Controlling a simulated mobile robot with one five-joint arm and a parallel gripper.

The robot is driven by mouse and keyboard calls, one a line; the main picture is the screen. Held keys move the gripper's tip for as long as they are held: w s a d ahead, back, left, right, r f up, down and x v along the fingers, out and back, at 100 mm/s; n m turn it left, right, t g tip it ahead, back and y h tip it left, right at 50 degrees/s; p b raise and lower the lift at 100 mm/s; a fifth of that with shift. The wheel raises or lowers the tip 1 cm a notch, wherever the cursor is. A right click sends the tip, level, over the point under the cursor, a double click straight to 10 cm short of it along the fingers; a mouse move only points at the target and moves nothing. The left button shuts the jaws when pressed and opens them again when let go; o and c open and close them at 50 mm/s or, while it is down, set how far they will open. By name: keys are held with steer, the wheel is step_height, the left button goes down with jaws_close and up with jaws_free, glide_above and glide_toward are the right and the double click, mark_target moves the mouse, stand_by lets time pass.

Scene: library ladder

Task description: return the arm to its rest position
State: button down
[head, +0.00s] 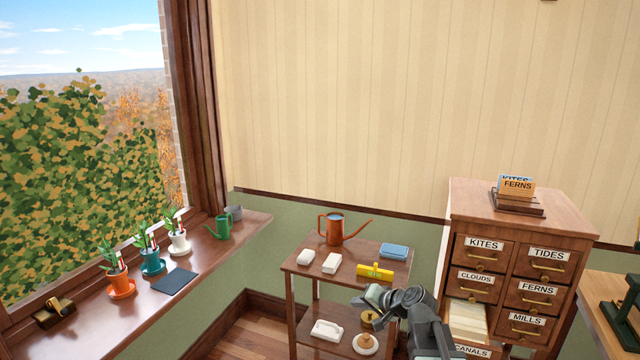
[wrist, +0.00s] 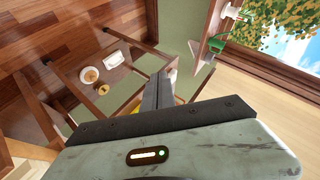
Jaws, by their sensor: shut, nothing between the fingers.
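My gripper (head: 366,300) is at the end of my grey arm (head: 425,322), in front of the right side of the wooden stand in the head view. Its fingers also show in the wrist view (wrist: 168,78), closed together with nothing between them. The arm hides part of the stand's lower shelf and the area beside the cabinet. In the head view the gripper appears just below a yellow object (head: 375,272) on the stand's top; I cannot tell the gap between them.
Potted plants line the windowsill (head: 195,262) at left.

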steer(key=s+a+f+n+g+h, duration=0.1)
steer(key=s+a+f+n+g, duration=0.25)
steer(key=s, duration=0.35)
steer(key=s+d+f+g+h, duration=0.2)
steer(key=s+d+h, duration=0.1)
steer(key=s, duration=0.4)
steer(key=s+d+f+g+h, duration=0.2)
steer(key=s+d+f+g, duration=0.1)
steer(key=s+d, duration=0.2)
steer(key=shift+s+d+f+n+h, duration=0.3)
steer(key=shift+s+n+h, duration=0.15)
steer(key=shift+s, duration=0.45)
steer(key=shift+a+g, duration=0.1)
steer(key=shift+g, duration=0.15)
